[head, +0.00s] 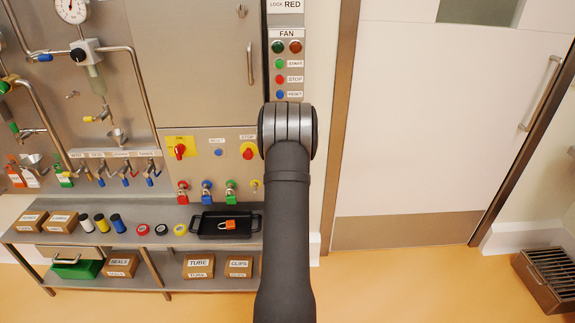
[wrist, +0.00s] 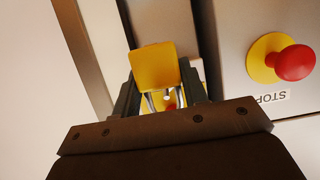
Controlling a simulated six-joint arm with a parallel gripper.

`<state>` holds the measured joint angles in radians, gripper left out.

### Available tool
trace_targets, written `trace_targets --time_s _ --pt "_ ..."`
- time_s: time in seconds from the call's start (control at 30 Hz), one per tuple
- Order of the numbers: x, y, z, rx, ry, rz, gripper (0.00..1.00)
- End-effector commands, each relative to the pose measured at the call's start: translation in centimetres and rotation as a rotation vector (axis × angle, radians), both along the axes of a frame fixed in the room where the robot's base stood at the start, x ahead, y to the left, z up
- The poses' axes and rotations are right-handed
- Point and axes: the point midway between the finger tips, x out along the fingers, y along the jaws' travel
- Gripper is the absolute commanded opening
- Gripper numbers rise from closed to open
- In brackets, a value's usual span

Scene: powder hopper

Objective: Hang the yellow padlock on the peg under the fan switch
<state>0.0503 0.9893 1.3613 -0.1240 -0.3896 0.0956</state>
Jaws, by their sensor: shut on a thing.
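The yellow padlock (wrist: 155,66) is between the fingers of my gripper (wrist: 157,100) in the wrist view, which looks upside down. Its body sticks out past the fingers and its metal shackle is partly visible between them. In the head view my arm hides the gripper, the held padlock and the wall below the fan buttons (head: 287,47).
A red stop button on a yellow base (wrist: 293,62) is close beside the gripper. Red (head: 183,190), blue (head: 207,190) and green (head: 231,190) padlocks hang on the panel. A black tray (head: 208,233) holding an orange padlock (head: 229,225) stands on the shelf. A door (head: 435,120) is at right.

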Motion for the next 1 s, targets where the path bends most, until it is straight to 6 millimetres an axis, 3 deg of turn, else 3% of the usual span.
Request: trace_targets --time_s 0.6,1.0 --pt "3.5 0.0 -0.6 0.0 -0.001 0.0 0.16" --pt "4.2 0.0 -1.1 0.0 -0.001 0.0 0.16"
